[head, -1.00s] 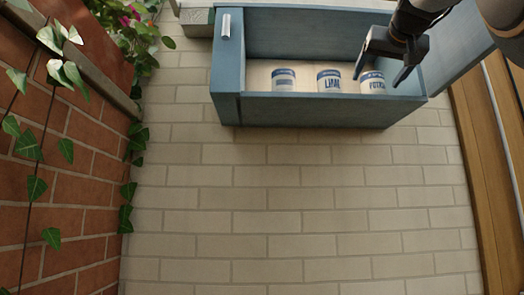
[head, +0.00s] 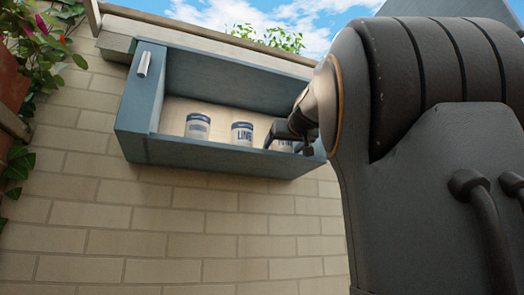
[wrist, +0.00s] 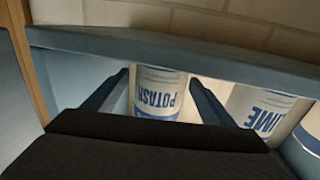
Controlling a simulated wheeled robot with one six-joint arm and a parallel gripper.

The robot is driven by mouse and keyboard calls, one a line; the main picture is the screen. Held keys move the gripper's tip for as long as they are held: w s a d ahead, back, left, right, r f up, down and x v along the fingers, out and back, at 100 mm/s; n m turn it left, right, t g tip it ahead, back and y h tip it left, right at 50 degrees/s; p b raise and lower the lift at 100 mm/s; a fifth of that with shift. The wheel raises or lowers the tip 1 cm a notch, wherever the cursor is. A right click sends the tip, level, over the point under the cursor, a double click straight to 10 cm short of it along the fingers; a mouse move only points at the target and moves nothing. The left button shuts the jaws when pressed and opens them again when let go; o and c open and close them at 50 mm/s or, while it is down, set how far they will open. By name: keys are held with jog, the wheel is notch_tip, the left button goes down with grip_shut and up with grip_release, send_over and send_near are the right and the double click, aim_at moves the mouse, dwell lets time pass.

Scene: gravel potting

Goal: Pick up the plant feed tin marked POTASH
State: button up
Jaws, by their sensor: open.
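The POTASH tin (wrist: 158,95) is white with blue lettering and appears upside down in the wrist view, between the two fingers of my gripper (wrist: 160,95). The fingers are open, one on each side of it; I cannot tell whether either touches it. In the head view the tin (head: 286,145) stands at the right end of the blue wall box, mostly hidden behind my gripper (head: 290,132). The LIME tin (head: 242,133) stands just left of it, and also shows close to the right finger in the wrist view (wrist: 262,110).
A third tin (head: 198,126) stands left of the LIME tin. The blue box (head: 220,157) has a raised front lip and side walls, and hangs on a pale brick wall (head: 180,225). My arm hides the right of the head view.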

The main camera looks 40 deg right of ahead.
jog(key=shift+w+d, duration=0.15)
jog(key=shift+w, duration=0.25)
jog(key=c, duration=1.4)
jog(key=shift+c, duration=0.2)
jog(key=shift+r, duration=0.2)
